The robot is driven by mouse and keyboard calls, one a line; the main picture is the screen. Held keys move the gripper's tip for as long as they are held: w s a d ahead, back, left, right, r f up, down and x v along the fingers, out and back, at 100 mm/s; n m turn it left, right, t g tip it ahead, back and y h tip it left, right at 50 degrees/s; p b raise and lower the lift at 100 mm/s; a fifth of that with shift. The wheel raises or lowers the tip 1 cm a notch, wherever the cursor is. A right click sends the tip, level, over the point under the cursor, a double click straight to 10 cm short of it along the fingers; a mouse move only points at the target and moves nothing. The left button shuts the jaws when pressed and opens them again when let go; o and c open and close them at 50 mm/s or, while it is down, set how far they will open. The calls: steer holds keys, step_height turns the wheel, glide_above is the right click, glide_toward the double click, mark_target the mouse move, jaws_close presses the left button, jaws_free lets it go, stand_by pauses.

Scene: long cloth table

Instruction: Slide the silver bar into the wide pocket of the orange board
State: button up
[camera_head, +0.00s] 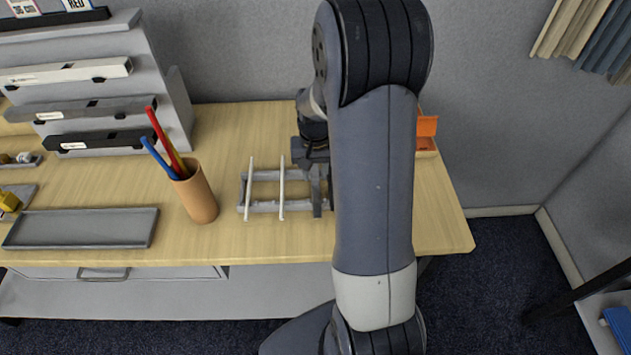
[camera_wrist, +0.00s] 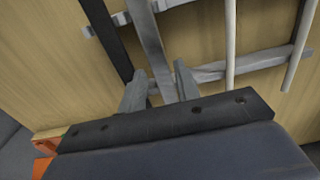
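The silver bar (camera_wrist: 150,40) lies across the grey rack (camera_wrist: 210,72), between a black bar (camera_wrist: 108,35) and a white rod (camera_wrist: 231,40). In the head view the rack (camera_head: 265,206) stands on the table, and the silver bar (camera_head: 316,195) shows beside my arm. My gripper (camera_wrist: 160,68) is open, with one finger on each side of the silver bar and gaps showing. The gripper (camera_head: 315,168) is over the rack in the head view. The orange board (camera_head: 427,130) is right of my arm, mostly hidden; its pocket cannot be made out. Orange also shows in the wrist view (camera_wrist: 45,142).
A second white rod (camera_head: 249,188) lies on the rack's left end. An orange-brown cup (camera_head: 196,195) with pens stands left of it. A grey tray (camera_head: 82,228) and a stepped rack of labelled bars (camera_head: 95,75) fill the left. The table's right front corner is clear.

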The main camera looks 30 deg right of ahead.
steer(key=shift+f, duration=0.45)
jaws_close()
steer(key=shift+r, duration=0.1)
